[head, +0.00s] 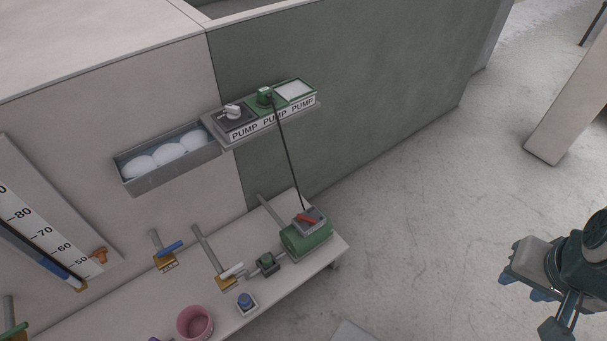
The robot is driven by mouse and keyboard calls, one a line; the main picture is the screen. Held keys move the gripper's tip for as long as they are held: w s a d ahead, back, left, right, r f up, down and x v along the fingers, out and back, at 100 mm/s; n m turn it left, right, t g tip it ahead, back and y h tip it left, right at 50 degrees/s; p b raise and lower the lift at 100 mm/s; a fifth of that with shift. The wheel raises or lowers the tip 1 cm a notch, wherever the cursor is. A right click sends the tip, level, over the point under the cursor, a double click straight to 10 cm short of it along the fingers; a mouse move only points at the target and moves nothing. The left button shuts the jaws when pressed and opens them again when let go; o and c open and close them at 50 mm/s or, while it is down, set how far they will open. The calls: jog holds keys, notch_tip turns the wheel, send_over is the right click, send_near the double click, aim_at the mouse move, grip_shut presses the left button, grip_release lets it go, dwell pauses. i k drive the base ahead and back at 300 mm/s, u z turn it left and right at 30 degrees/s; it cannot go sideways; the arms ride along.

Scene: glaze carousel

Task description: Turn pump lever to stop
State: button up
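A green pump (306,240) stands at the right end of a white bench, with a small red lever (306,218) on the grey box on its top. A black cable runs from it up to a green plug (265,96) on a wall shelf (228,143) labelled PUMP. On the shelf, left of the plug, a dark switch box carries a light grey lever (232,112). No stop marking is readable on either lever. My gripper (528,288) is at the lower right over the floor, well away from both levers; its finger gap is not clear.
A grey wall bin (165,178) of white round items adjoins the shelf. Blue-handled (169,249) and white-handled (231,271) valves, a blue knob (246,300) and a pink cup (195,322) are at the bench (318,268). The floor between bench and gripper is mostly clear.

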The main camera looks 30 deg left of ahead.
aim_at(300, 218)
jog(key=u, duration=0.95)
jog(key=i, duration=0.9)
jog(key=u, duration=0.85)
